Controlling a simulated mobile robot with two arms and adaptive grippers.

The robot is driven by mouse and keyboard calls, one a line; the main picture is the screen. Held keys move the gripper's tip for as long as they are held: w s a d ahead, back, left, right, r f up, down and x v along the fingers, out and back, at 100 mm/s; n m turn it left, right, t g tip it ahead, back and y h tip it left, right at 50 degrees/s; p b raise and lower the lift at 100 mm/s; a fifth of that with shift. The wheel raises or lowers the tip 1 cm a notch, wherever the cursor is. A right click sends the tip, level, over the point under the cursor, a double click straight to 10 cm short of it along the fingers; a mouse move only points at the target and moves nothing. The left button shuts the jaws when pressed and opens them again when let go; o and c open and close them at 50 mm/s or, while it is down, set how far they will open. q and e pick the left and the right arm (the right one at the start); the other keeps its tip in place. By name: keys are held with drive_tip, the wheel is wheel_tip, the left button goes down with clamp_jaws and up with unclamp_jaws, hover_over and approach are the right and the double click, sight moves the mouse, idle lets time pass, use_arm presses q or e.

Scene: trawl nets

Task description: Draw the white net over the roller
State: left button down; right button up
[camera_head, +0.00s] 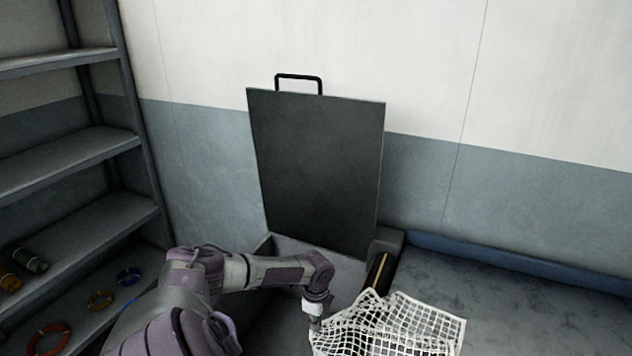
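The white net (415,328) lies in loose folds at the bottom of the head view, partly on the grey surface at the right. Its upper left part meets the near end of the roller (377,271), a dark cylinder with a yellow stripe. The net hides that end; the far part is bare. My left gripper (315,322) points down at the net's left edge, left of the roller. Its fingers are small and partly hidden, so I cannot tell whether they grip the net. My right gripper is not in view.
A dark upright panel (318,170) with a black handle (298,78) stands behind the roller. A grey shelf rack (80,160) at the left holds coloured rings and small cylinders. The grey surface (540,310) at the right is clear beyond the net.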

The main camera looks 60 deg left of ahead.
use_arm(q)
unclamp_jaws()
idle(0.8)
drive_tip(key=shift+r, duration=0.15)
wheel_tip(320, 180, up, 5)
drive_tip(key=p, duration=0.5)
drive_tip(key=shift+r, duration=0.2)
wheel_tip(320, 180, up, 12)
idle(0.5)
